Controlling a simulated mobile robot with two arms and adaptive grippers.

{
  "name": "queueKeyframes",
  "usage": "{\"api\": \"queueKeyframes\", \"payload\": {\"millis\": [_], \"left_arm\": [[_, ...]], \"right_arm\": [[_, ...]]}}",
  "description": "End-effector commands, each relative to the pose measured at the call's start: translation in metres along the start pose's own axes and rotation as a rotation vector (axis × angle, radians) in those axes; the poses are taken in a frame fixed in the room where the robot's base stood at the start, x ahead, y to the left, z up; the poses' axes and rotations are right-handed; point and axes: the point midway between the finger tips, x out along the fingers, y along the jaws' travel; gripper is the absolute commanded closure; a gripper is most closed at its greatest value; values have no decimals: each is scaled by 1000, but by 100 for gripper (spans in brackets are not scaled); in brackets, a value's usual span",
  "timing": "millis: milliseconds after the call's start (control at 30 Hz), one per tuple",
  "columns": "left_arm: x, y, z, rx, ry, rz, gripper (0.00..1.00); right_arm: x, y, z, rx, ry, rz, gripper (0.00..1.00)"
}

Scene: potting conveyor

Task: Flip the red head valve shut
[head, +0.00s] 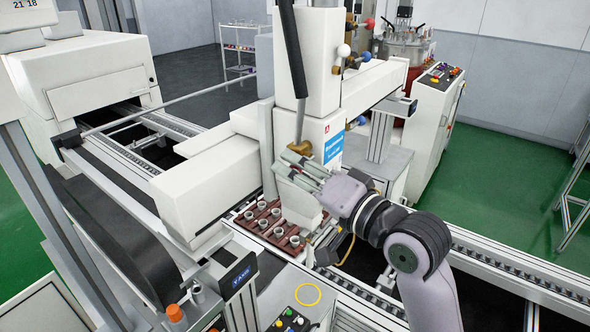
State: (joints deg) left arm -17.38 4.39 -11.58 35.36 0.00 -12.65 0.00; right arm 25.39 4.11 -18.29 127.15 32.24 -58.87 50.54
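Several ball-ended levers sit on the right side of the white dispensing head (318,40). My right gripper (281,161) is well below these levers, in front of the machine column beside a brass nozzle (300,148). Its two fingers point up-left with a gap between them, and I see nothing held. My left gripper is out of view.
A white-ended lever (343,50) and a blue knob (366,56) are close to the red ones. A brown tray (249,229) with several cups lies below my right gripper on the conveyor. A control cabinet (436,105) stands at right.

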Motion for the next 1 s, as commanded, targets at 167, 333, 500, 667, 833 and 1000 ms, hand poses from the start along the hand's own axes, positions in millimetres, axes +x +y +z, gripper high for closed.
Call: {"api": "queueKeyframes", "payload": {"millis": [167, 333, 500, 667, 833, 1000], "left_arm": [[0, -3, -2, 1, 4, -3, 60], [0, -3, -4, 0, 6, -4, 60], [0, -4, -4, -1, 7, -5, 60], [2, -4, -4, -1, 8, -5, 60], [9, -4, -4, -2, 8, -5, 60], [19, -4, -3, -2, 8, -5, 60]], "right_arm": [[0, 0, 0, 0, 1, 1, 94], [0, 0, -1, -1, 2, 1, 100], [0, 1, -1, -2, 2, 1, 100], [0, 2, 0, -21, 4, -1, 100], [0, 6, 2, -86, 11, -11, 100], [0, 13, 5, -201, 23, -29, 100]]}}
